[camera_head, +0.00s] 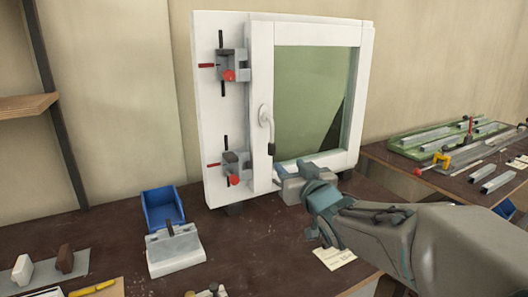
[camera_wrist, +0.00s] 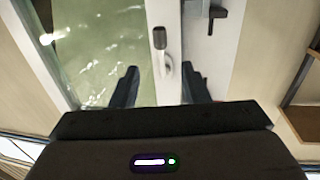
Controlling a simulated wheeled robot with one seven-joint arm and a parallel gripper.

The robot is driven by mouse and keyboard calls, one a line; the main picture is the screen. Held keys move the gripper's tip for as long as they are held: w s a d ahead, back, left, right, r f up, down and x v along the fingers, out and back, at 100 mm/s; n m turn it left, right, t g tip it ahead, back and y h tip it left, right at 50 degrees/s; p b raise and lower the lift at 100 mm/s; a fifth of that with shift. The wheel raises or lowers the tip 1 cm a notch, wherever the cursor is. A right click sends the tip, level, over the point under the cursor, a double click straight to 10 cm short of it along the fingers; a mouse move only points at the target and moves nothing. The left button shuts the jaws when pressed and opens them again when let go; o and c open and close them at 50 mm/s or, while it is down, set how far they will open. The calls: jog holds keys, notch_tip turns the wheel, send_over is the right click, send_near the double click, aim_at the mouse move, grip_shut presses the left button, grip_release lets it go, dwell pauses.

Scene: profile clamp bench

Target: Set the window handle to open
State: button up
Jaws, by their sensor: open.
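The window handle (camera_head: 267,125) is on the white frame left of the glass. Its silver lever hangs down and ends in a dark grip. The window sash (camera_head: 368,60) looks closed against its frame. My gripper (camera_head: 278,183) is in front of the lower part of the window, below the handle's end in the head view. In the wrist view my gripper (camera_wrist: 160,82) is open, with one dark finger on each side of the handle (camera_wrist: 165,66). The handle shows between the fingers and beyond their tips; I see no contact. The exact depth gap cannot be told.
Two red-handled clamps (camera_head: 232,68) sit on the white board left of the sash. A blue bin (camera_head: 162,208) and a grey block (camera_head: 174,252) stand left on the bench. A green tray (camera_head: 410,148) with metal profiles lies at the right. A paper label (camera_head: 335,258) lies by my arm.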

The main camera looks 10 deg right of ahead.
aim_at(273, 149)
jog(key=w, duration=0.4)
jog(key=w+a+p, duration=0.1)
jog(key=w, duration=0.4)
jog(key=w+a, duration=0.1)
jog(key=w, duration=0.3)
jog(key=shift+w, duration=0.15)
jog(key=shift+c, duration=0.2)
grip_shut()
